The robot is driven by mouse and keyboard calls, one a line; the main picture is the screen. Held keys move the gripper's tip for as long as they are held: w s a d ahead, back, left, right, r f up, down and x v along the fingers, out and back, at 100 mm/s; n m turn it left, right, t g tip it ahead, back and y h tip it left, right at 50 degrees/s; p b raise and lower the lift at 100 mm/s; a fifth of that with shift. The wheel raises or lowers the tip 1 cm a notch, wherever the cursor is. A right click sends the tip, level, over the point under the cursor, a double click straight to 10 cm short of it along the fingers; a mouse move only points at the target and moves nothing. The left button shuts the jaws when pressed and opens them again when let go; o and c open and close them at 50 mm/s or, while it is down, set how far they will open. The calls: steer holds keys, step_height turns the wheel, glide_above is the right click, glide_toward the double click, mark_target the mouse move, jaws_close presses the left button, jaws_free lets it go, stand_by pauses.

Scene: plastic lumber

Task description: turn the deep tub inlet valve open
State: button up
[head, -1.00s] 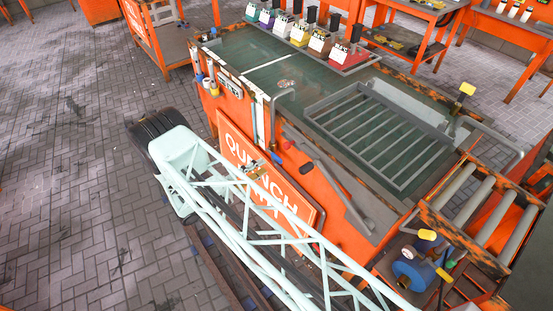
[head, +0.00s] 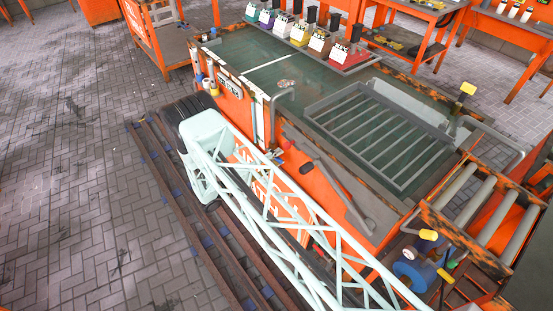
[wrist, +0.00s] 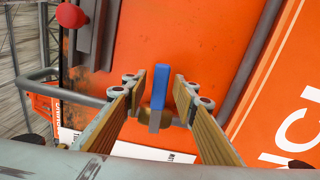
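A valve handle with a blue grip (wrist: 158,88) and a grey lower stem stands in front of the orange tank wall in the wrist view. A brass-coloured fitting (wrist: 166,118) shows behind its lower end. My gripper (wrist: 158,85) is open, with one finger on each side of the blue handle and a visible gap on both sides. I cannot tell from the view whether the handle lies fully within fingertip depth. In the head view my arm covers much of the tank front, and my gripper cannot be made out there.
The orange quench tank (head: 232,103) has a lettered panel (head: 262,185), partly behind my arm. A red knob (wrist: 70,15) and grey bar are at upper left in the wrist view. A grey pipe (wrist: 248,60) runs right of the fingers. Brick floor (head: 70,180) is open at left.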

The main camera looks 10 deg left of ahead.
steer(key=shift+c, duration=0.2)
jaws_close()
